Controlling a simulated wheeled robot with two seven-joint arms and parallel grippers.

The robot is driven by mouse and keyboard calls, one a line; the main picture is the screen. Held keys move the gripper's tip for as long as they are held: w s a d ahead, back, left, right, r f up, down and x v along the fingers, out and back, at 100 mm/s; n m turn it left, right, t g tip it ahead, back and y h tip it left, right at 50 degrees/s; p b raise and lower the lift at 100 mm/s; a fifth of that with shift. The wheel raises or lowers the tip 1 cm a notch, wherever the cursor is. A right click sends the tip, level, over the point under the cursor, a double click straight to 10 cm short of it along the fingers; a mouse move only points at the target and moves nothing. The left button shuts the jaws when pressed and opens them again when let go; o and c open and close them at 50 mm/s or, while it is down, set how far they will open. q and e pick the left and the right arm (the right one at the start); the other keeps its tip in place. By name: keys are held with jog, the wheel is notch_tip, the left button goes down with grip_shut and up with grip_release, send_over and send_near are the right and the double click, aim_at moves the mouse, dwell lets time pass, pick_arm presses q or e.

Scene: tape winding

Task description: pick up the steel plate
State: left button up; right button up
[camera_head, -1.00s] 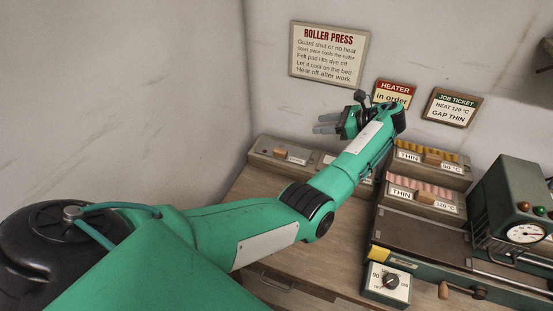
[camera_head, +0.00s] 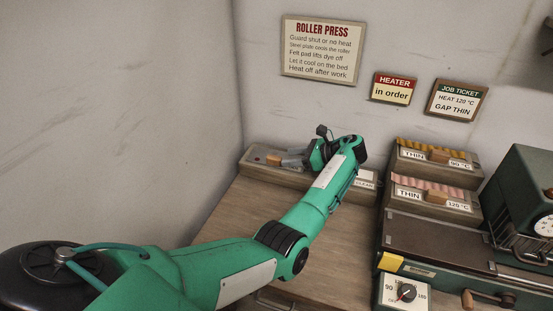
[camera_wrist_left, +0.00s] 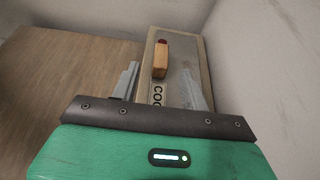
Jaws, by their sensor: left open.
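A wooden handle (camera_wrist_left: 160,58) with a reddish end stands on a grey holder (camera_wrist_left: 200,50) marked "COO…", the rest of the word being hidden. I take this to be the steel plate's place; the plate's metal cannot be made out clearly. In the head view the handle (camera_head: 273,160) shows near the left end of the holder against the back wall. My left gripper (camera_head: 290,158) is open beside the handle. In the left wrist view the gripper's two fingers (camera_wrist_left: 159,80) are spread, with the handle ahead, between their lines. The right gripper is not in view.
A second holder marked "CLEAN" (camera_head: 366,184) is partly behind my left arm. Two holders with wooden blocks, 90 °C (camera_head: 462,176) and 120 °C (camera_head: 462,217), stand right, behind the press (camera_head: 425,238). The wooden bench (camera_head: 240,215) is bare at left.

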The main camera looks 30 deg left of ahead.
aim_at(277, 157)
pick_arm(q)
jog(key=shift+x, duration=0.95)
jog(key=p+x, duration=0.1)
jog(key=x, duration=0.3)
jog(key=shift+a, duration=0.2)
jog(key=shift+a+f, duration=0.15)
jog(key=shift+a, duration=0.2)
jog(key=shift+d, duration=0.1)
jog(key=shift+c, duration=1)
grip_shut()
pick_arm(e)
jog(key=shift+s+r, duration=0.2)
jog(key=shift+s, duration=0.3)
